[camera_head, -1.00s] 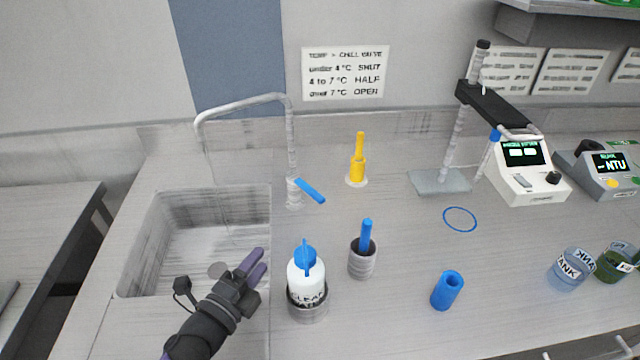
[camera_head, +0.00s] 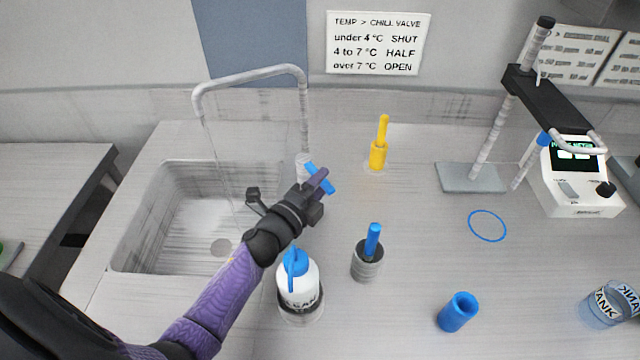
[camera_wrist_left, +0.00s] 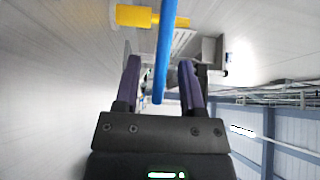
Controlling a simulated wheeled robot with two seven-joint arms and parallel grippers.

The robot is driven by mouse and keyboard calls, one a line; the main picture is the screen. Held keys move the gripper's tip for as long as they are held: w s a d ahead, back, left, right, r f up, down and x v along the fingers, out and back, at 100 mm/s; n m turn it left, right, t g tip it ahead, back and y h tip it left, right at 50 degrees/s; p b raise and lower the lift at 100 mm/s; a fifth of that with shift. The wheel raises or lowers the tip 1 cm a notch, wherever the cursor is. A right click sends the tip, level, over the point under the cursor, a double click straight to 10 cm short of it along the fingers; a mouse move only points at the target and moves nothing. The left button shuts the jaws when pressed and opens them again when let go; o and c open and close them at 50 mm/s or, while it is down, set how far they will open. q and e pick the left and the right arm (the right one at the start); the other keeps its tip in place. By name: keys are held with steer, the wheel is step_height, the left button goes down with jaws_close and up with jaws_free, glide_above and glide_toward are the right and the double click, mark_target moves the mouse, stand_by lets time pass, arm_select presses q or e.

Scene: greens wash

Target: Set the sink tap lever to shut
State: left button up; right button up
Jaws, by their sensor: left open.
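The sink tap (camera_head: 304,125) is a tall grey pipe that bends over the basin. Its blue lever (camera_head: 323,180) sticks out to the right and toward me from the tap's base. My left gripper (camera_head: 318,183) is at the lever, with its purple fingers partly covering it. In the left wrist view the blue lever (camera_wrist_left: 163,60) runs between the two open fingers (camera_wrist_left: 160,80). I cannot tell whether either finger touches it. The sink basin (camera_head: 150,235) is to the left. My right gripper is out of view.
A yellow valve (camera_head: 378,155) stands right of the tap. A white wash bottle (camera_head: 298,285), a grey holder with a blue-handled tool (camera_head: 367,262) and a blue cylinder (camera_head: 458,312) stand in front. A stand (camera_head: 472,178) is at the right. A wall sign (camera_head: 377,43) lists chill valve settings.

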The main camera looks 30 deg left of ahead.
arm_select(q)
steer(key=shift+w, duration=0.1)
steer(key=shift+c, duration=0.3)
jaws_close()
stand_by(1.1)
